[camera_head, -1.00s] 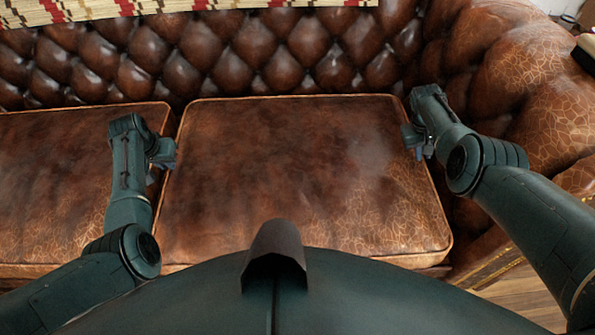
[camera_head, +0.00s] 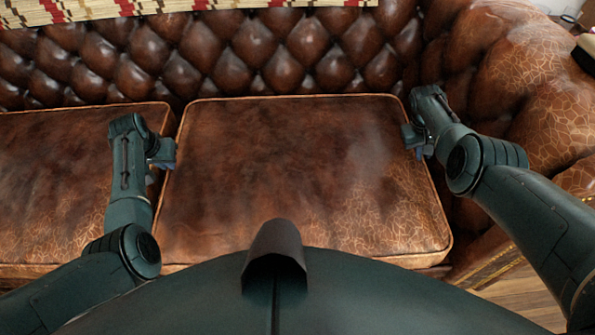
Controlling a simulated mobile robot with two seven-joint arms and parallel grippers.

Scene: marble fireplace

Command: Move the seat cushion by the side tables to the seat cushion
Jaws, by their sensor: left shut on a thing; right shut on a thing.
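A brown leather seat cushion (camera_head: 290,175) with light piping lies on the tufted leather sofa, in the middle of the head view. My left gripper (camera_head: 165,160) is at its left edge, by the gap to the neighbouring cushion, and is shut on it. My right gripper (camera_head: 413,143) is at its right edge, beside the sofa arm, and is shut on it. The fingertips are mostly hidden by the gripper bodies and the cushion edges. A second seat cushion (camera_head: 45,180) lies to the left, partly under my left arm in the view. No side tables show.
The tufted backrest (camera_head: 210,60) runs behind the cushions, with a patterned woven throw (camera_head: 110,10) along its top. The rolled sofa arm (camera_head: 530,90) closes the right side. A dark object (camera_head: 584,52) sits at the right edge. Wooden floor (camera_head: 530,295) shows at lower right.

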